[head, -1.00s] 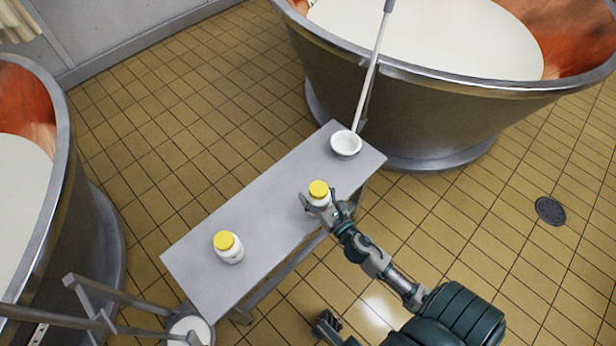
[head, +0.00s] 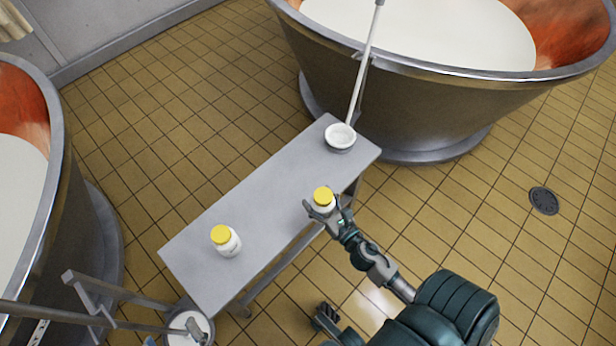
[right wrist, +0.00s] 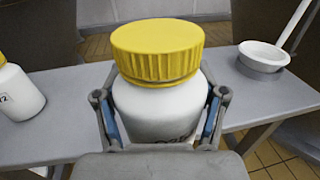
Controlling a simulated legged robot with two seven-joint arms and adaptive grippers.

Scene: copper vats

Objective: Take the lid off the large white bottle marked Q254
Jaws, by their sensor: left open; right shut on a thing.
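A white bottle with a ribbed yellow lid (head: 323,197) is at the near long edge of the grey table, upright. It also fills the middle of the right wrist view (right wrist: 160,100), lid on. The lower part of its label is hidden by the gripper; the visible characters look like "Q25", hard to read. My right gripper (head: 322,210) is shut around the bottle's body, one finger on each side below the lid. Whether the bottle touches the table is unclear. My left gripper (head: 326,316) is open and empty, low near my body, away from the table.
A second yellow-lidded white bottle (head: 226,241) stands on the grey table (head: 270,190). A white bowl (head: 340,136) sits at the table's far right end, with a long pole beside it. Large vats (head: 400,100) stand behind and at left (head: 80,200). The tabletop between bottles is clear.

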